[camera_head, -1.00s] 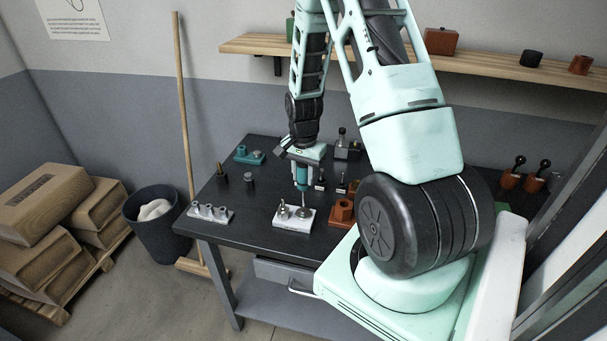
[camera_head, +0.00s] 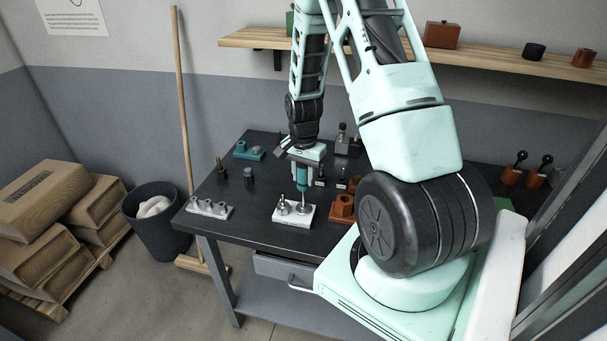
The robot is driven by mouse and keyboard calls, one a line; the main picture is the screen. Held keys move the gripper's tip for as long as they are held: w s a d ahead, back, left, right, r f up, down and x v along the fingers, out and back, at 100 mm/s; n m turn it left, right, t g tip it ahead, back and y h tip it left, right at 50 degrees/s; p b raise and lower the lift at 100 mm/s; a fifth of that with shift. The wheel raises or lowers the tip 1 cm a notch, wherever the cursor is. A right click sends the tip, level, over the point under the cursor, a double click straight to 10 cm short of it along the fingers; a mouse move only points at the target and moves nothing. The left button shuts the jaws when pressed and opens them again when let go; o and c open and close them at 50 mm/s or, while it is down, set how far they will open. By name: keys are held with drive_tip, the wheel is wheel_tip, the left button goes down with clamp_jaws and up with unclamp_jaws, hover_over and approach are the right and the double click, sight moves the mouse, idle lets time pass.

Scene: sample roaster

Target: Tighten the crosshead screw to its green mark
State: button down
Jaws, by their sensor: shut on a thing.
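My gripper (camera_head: 303,165) is shut on a teal-handled screwdriver (camera_head: 303,181) and holds it upright, shaft down. The shaft's lower end is over the right part of a small white block (camera_head: 294,218) near the table's front edge. A metal fitting (camera_head: 283,207) stands on the block's left part. The shaft tip appears to meet a round metal piece on the block. The screw's head and the green mark are too small to make out.
The dark table (camera_head: 240,224) also holds an orange-brown block (camera_head: 342,208) right of the white block, a grey rack (camera_head: 209,209) at left and a teal fixture (camera_head: 248,150) behind. Several small dark pieces stand near the gripper. A wooden shelf (camera_head: 490,63) runs along the wall.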

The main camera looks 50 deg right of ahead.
drive_tip(key=m, duration=0.4)
drive_tip(key=shift+r+m+p, duration=0.1)
drive_tip(key=shift+m+p, duration=0.5)
drive_tip(key=shift+m, duration=1.3)
drive_tip(key=shift+m+p, duration=0.75)
drive_tip(key=shift+m, duration=1.25)
